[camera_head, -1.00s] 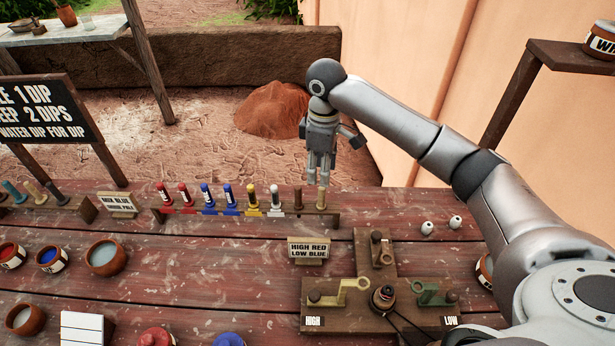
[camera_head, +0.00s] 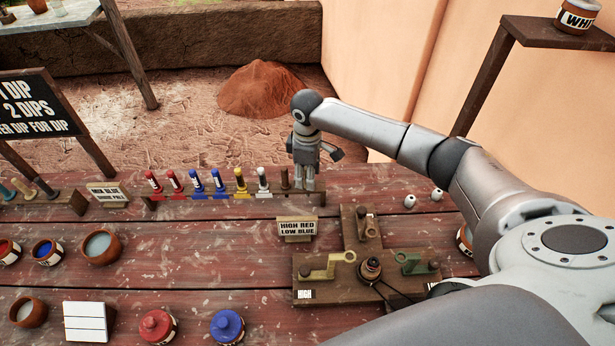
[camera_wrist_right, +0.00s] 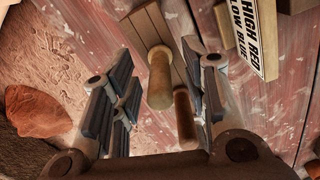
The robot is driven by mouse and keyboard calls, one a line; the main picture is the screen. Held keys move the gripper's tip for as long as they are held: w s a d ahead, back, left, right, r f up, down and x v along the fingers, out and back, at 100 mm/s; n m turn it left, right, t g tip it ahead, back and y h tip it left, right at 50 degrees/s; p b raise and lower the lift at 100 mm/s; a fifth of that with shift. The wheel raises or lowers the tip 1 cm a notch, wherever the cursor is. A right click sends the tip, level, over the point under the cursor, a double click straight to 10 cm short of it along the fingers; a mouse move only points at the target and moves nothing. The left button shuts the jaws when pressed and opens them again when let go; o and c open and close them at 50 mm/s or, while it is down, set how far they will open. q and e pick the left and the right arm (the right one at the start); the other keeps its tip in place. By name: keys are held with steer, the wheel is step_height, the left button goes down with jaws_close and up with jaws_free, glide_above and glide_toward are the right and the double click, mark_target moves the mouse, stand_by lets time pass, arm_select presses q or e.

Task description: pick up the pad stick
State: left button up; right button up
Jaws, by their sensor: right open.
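A rack (camera_head: 215,197) of upright sticks runs along the far side of the table. In the head view my right gripper (camera_head: 304,184) points down at its right end and hides the last stick. In the right wrist view a pale tan stick (camera_wrist_right: 160,80), likely the pad stick, stands between the open fingers of my right gripper (camera_wrist_right: 158,85), with gaps either side. A darker brown stick (camera_wrist_right: 184,115) is beside it, close to the right-hand fingers; it also shows in the head view (camera_head: 285,177). My left gripper is out of view.
Red, blue, yellow and white-topped sticks (camera_head: 196,180) fill the rack's left. A "HIGH RED LOW BLUE" sign (camera_head: 297,229) and a wooden lever board (camera_head: 340,290) stand nearer. Two small white pieces (camera_head: 436,196) lie right. Pots (camera_head: 102,247) stand left.

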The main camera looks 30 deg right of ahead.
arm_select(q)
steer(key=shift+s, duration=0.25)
arm_select(e)
jaws_close()
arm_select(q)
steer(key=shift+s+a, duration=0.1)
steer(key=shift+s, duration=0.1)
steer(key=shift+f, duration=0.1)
arm_select(e)
step_height(320, 180, up, 10)
steer(key=shift+f+b, duration=0.25)
steer(key=shift+b, duration=0.95)
steer(key=shift+r, duration=0.3)
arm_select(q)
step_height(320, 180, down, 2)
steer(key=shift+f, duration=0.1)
